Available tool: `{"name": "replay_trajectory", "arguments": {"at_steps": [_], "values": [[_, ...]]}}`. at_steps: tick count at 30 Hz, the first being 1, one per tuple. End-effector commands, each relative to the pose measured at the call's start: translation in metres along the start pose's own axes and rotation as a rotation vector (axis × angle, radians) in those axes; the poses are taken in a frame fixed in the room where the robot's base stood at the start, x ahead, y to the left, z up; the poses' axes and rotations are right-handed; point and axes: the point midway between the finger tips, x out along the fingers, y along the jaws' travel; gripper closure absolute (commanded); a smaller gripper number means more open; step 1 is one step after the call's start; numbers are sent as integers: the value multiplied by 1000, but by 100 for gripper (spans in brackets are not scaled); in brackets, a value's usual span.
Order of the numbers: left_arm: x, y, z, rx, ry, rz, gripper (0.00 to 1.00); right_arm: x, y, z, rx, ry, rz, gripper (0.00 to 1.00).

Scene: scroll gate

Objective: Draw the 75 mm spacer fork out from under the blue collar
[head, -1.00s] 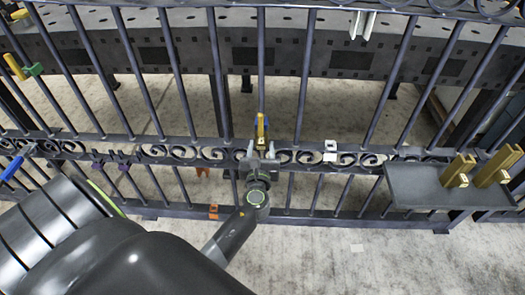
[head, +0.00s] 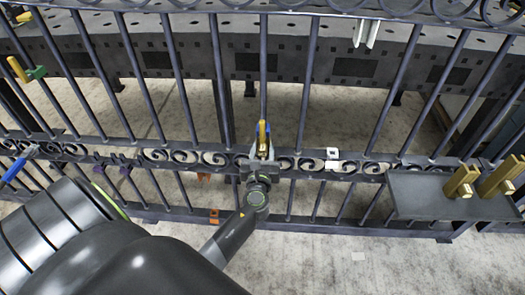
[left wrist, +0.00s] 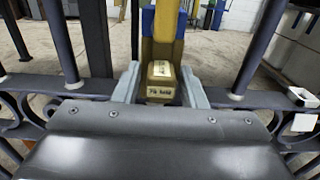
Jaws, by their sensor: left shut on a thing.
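The gold spacer fork (head: 262,140) stands at the gate's scroll rail, in the middle of the head view. In the left wrist view its labelled block (left wrist: 162,82) sits between my fingers; the label looks like 75 mm. My left gripper (head: 262,160) is shut on this block from the front, with one grey finger on each side. A small part of the blue collar (left wrist: 148,22) shows behind the fork's upper part; the fork hides most of it. Whether fork and collar touch cannot be told. My right gripper is in neither view.
A dark tray (head: 428,198) with two gold blocks (head: 461,181) (head: 500,177) is fixed at the right of the gate. Upright bars (head: 305,85) flank the fork. A white block (head: 333,154) sits on the scroll rail (head: 225,158). The floor in front is clear.

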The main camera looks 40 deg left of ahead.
Motion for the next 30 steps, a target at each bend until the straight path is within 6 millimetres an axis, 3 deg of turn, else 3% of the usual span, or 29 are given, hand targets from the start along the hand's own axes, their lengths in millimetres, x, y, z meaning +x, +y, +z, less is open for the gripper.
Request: {"name": "replay_trajectory", "arguments": {"at_steps": [30], "values": [[-26,0,-1,0,2,0,99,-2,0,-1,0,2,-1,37]]}}
